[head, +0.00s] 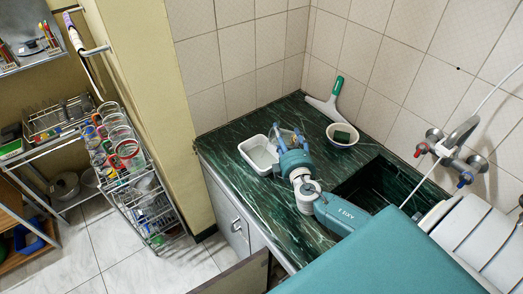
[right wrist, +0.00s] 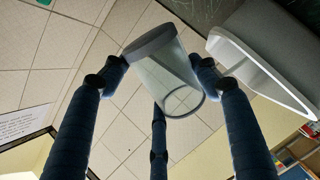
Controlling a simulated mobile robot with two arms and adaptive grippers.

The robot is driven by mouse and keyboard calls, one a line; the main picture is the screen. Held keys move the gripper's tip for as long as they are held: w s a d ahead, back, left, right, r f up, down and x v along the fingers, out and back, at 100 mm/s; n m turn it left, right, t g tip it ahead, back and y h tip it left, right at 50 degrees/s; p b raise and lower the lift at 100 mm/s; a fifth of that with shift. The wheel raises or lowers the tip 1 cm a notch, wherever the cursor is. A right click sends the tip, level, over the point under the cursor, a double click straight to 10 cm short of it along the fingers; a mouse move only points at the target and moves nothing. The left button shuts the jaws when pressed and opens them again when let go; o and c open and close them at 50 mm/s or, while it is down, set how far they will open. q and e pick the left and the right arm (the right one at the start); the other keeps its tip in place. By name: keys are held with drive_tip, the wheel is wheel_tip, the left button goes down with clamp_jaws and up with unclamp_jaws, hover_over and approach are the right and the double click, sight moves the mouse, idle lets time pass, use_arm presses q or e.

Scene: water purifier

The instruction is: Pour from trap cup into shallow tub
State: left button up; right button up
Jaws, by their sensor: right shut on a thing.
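The trap cup is a clear cylinder with a grey end. In the right wrist view the trap cup (right wrist: 165,72) sits between the fingers of my right gripper, its axis slanted across the picture. In the head view my right gripper (head: 287,136) is shut on it above the green counter, and the fingers largely hide it. The shallow tub (head: 246,144) is a white rectangular tub just left of the gripper. The shallow tub also shows in the right wrist view (right wrist: 262,75), right of the cup. Whether the cup holds anything is unclear. My left gripper is out of view.
A white bowl (head: 335,144) with a dark green sponge stands right of the gripper. A green-handled squeegee (head: 330,100) leans at the wall. The dark sink (head: 385,188) and wall tap (head: 450,150) are to the right. A wire dish rack (head: 150,205) stands left of the counter.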

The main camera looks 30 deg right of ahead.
drive_tip(key=shift+r+n+p, duration=0.3)
drive_tip(key=shift+n+p, duration=0.1)
drive_tip(key=shift+p, duration=0.4)
drive_tip(key=shift+w+a+r+n+p, duration=0.2)
drive_tip(key=shift+a+n+p, duration=0.15)
drive_tip(key=shift+a+n, duration=0.05)
drive_tip(key=shift+w+a+r+n+p, duration=0.2)
drive_tip(key=shift+a+n+p, duration=0.1)
drive_tip(key=shift+a+n, duration=0.1)
idle(0.4)
drive_tip(key=shift+w+a+f+n+h, duration=0.15)
drive_tip(key=shift+a+f+n+h, duration=0.15)
drive_tip(key=shift+f+n, duration=0.3)
idle(0.8)
